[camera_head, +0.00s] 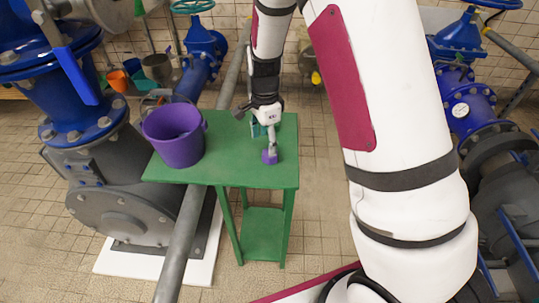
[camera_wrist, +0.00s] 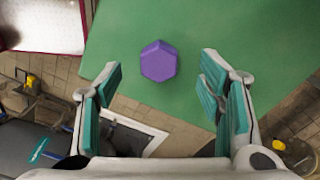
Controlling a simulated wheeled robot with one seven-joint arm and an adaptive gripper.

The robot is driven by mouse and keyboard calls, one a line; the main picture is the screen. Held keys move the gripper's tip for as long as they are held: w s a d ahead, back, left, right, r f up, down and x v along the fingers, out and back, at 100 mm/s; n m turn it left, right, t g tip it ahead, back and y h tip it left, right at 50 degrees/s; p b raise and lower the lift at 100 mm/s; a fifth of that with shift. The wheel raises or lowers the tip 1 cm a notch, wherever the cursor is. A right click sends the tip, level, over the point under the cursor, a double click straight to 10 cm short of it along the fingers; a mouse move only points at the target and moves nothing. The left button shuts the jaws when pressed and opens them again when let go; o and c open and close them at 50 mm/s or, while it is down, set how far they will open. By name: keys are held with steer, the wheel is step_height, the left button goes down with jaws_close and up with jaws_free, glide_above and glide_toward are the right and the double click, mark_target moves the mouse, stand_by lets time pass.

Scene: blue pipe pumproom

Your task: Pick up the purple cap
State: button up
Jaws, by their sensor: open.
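The purple cap (camera_head: 270,157) is a small six-sided piece on the green table, near its front right part. It also shows in the wrist view (camera_wrist: 159,62) on the green top, between and slightly beyond my fingertips. My gripper (camera_head: 267,140) is above the table, close to the cap. In the wrist view my gripper (camera_wrist: 160,76) is open, with a teal-padded finger on each side and nothing held. The height gap between fingertips and cap is hard to tell.
A purple bucket (camera_head: 174,136) stands on the left part of the green table (camera_head: 222,173). A grey pipe (camera_head: 182,245) runs alongside and under the table's left side. Large blue and grey pumps (camera_head: 75,95) stand left, and blue pipework (camera_head: 470,110) right. The tabletop around the cap is clear.

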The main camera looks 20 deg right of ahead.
mark_target(267, 153)
steer(key=f, duration=0.5)
steer(key=shift+d, duration=0.25)
steer(key=shift+c, duration=0.6)
steer(key=c, duration=1.1)
